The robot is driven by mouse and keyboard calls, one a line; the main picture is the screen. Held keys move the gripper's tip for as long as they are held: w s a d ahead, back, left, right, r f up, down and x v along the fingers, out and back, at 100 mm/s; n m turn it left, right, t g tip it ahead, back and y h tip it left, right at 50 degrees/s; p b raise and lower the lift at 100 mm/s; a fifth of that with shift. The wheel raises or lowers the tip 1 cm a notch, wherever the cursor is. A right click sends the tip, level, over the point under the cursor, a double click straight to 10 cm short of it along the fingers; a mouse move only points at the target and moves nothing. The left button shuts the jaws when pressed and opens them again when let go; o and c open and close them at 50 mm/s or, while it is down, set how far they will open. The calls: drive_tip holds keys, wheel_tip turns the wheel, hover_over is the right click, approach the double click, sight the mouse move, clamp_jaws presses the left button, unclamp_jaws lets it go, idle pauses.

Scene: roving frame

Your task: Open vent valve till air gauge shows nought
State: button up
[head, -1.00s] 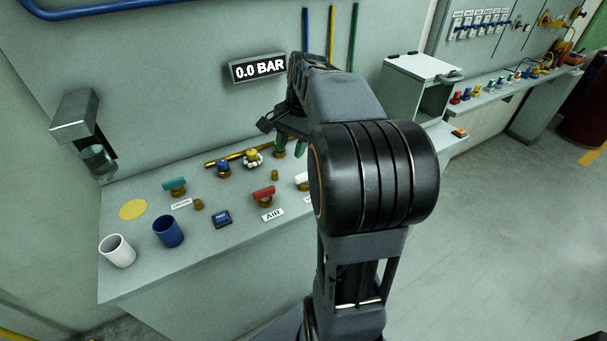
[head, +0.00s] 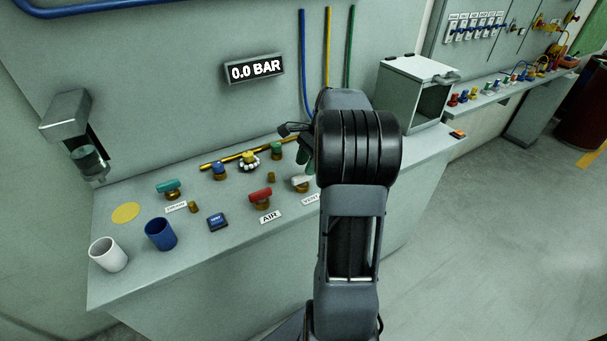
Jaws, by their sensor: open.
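The vent valve (head: 301,182) has a white handle on a brass body and stands on the bench behind its VENT label (head: 310,199). Its handle's right end is close to my arm in the picture. The air gauge (head: 256,69) on the wall reads 0.0 BAR. My gripper (head: 307,158) is open, pointing down above and just behind the vent valve in the picture. It looks apart from the handle, and much of it is hidden behind my wrist. The red-handled valve (head: 261,195) with the AIR label (head: 270,217) stands to the left.
A teal valve (head: 168,188), a blue button box (head: 217,222), a blue cup (head: 160,234) and a white cup (head: 108,254) stand left on the bench (head: 200,265). Blue, yellow and green knobs line the back. An open grey box (head: 415,92) stands right.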

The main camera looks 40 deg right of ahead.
sight(302, 175)
drive_tip(key=shift+x, duration=1.7)
clamp_jaws()
